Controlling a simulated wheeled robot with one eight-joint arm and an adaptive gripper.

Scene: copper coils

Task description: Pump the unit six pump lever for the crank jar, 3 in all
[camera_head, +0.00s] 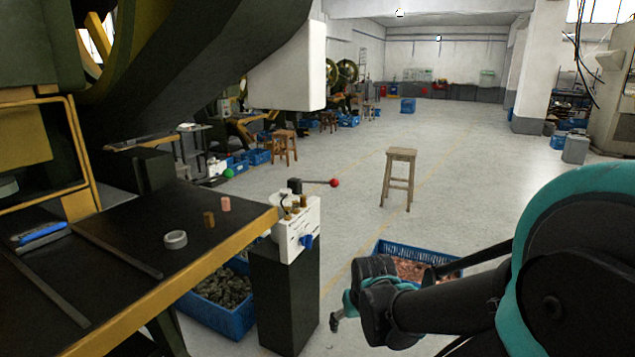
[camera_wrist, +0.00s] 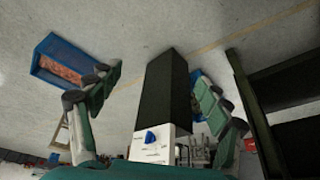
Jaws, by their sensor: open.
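A white unit box (camera_head: 297,228) stands on a black pedestal (camera_head: 283,290) beside the workbench in the head view. A black lever with a red ball (camera_head: 334,183) reaches right from its top. Small brass-coloured parts (camera_head: 295,205) sit on top, and a blue knob (camera_head: 306,241) is on its front. I cannot tell which part is the crank jar or read any unit number. My gripper (camera_head: 340,315) is low, right of the pedestal, apart from the lever. In the wrist view, its open, empty fingers (camera_wrist: 154,73) frame the pedestal and white box (camera_wrist: 152,150); the red ball is not visible.
The black workbench (camera_head: 120,240) with a yellow edge fills the left, holding a grey ring (camera_head: 175,240) and two small cylinders. Blue crates stand by the pedestal (camera_head: 225,318) and behind my arm (camera_head: 410,249). A wooden stool (camera_head: 401,156) stands on open floor.

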